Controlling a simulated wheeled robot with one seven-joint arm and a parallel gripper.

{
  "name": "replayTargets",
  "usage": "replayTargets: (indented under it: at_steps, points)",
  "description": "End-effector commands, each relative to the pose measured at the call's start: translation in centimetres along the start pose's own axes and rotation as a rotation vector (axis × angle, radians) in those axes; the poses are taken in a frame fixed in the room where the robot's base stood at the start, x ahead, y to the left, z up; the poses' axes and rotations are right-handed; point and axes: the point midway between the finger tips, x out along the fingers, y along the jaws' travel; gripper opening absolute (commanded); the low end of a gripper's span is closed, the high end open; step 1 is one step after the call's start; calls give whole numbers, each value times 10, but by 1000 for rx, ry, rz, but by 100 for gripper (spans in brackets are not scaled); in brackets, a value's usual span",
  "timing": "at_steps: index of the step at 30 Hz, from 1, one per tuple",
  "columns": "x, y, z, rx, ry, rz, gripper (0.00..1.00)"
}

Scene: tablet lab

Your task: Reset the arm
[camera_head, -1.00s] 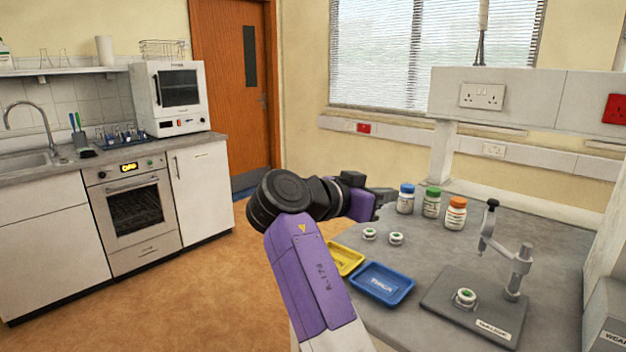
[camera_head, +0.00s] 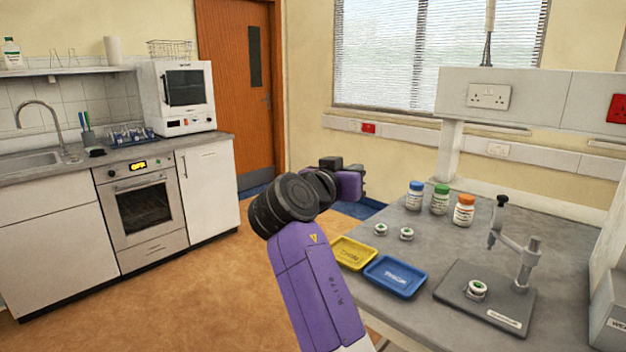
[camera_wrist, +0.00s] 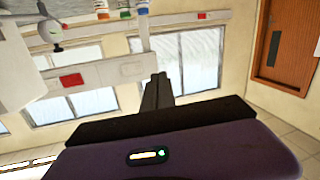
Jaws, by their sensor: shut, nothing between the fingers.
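My purple arm reaches up from the bottom middle of the head view, with its black elbow joint at the left edge of the bench. My gripper shows in the wrist view (camera_wrist: 158,90), where its two dark fingers are together with nothing between them. In the head view the arm's end is folded back behind the elbow, and the fingers are hard to make out there. The gripper is in the air, apart from the bench and everything on it.
The grey bench (camera_head: 400,325) holds a yellow tray (camera_head: 352,253), a blue tray (camera_head: 395,277), bottles with blue (camera_head: 414,196), green (camera_head: 440,199) and orange (camera_head: 464,210) caps, two small round items, and a press stand (camera_head: 484,302). Open floor (camera_head: 200,290) lies to the left.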

Motion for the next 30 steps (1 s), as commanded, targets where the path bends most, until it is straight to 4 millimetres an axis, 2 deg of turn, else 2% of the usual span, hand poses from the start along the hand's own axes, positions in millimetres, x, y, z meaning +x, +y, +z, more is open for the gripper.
replayTargets:
  at_steps: [8, 14, 17, 23, 30]
  points:
    - [-16, -28, 54, -74, 76, -244, 0]
    - [-45, -28, 120, -113, 134, -424, 0]
    - [-65, -19, 152, -117, 161, -496, 0]
    - [-110, 15, 209, -108, 204, -602, 0]
    - [-169, 74, 258, -73, 238, -671, 0]
